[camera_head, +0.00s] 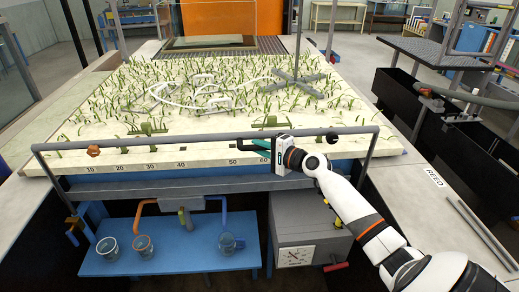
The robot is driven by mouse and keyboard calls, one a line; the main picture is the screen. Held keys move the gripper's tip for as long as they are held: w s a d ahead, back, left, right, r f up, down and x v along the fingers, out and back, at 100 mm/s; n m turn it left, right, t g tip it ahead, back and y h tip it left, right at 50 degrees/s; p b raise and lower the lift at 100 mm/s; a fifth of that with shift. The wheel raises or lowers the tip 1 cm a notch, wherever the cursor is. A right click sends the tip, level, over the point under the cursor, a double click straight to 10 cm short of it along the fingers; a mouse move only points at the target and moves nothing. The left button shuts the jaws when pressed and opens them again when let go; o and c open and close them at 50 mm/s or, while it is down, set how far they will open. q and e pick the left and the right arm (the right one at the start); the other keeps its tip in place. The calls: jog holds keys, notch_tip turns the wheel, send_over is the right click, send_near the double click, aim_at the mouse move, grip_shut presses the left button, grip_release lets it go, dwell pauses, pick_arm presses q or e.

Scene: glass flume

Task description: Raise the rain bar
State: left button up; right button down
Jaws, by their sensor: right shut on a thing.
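A long grey bar (200,141), which looks like the rain bar, runs across the front edge of the flume bed. It bends down at both ends and lies roughly level. My right gripper (256,146) reaches in from the lower right to the bar, a little right of its middle. Its teal fingers are shut at the bar, beside the scale's 60 mark. The gripper's white body hides part of the bar and the exact contact. My left gripper is out of view.
The pale flume bed (75,128) behind the bar carries many green reeds and a grey cross-shaped stand (298,77). Below is a blue bench (185,259) with several glass beakers and a grey box (310,229) with a dial. A pale ledge (405,190) lies at right.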

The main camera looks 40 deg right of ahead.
jog(key=c, duration=1.5)
grip_release()
jog(key=shift+f, duration=0.1)
jog(key=shift+o, duration=0.9)
jog(key=shift+s, duration=0.25)
jog(key=b+v, duration=0.3)
jog(key=v, duration=0.8)
jog(key=shift+s, duration=0.25)
jog(key=shift+d, duration=0.15)
